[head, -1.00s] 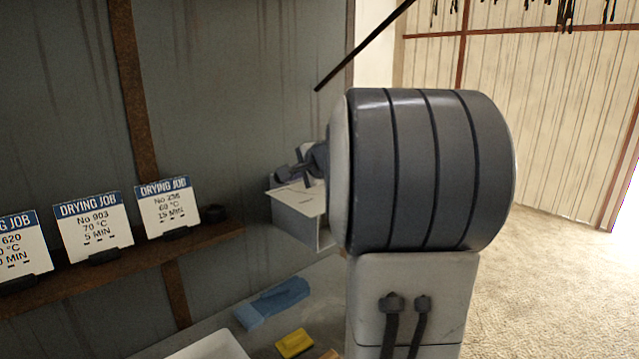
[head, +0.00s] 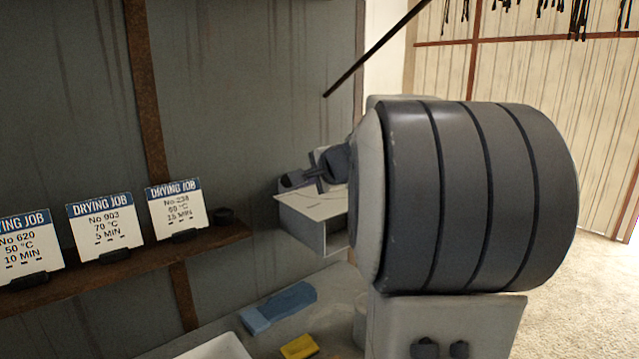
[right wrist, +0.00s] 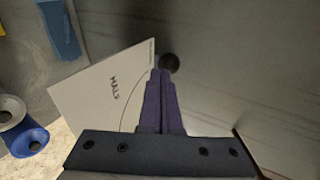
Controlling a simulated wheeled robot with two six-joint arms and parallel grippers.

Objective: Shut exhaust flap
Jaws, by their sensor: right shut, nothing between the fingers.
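A white box (head: 330,238) with a flat top plate sits against the grey wall, left of my right arm. The right wrist view shows the plate (right wrist: 95,100) with printed lettering and a curved line. A dark round knob (right wrist: 169,63) shows just past the plate's corner. My right gripper (head: 305,180) is over the plate; its fingers (right wrist: 160,78) are shut and empty, with the tips right beside the knob. I cannot tell if they touch it. The flap itself cannot be clearly made out. My left gripper is out of view.
A brown shelf (head: 120,262) carries several drying job cards (head: 105,226). Below lie a blue object (head: 280,307), a yellow block (head: 299,347) and a white tray (head: 222,347). A thin dark rod (head: 375,50) slants above my right arm. Open floor lies at the right.

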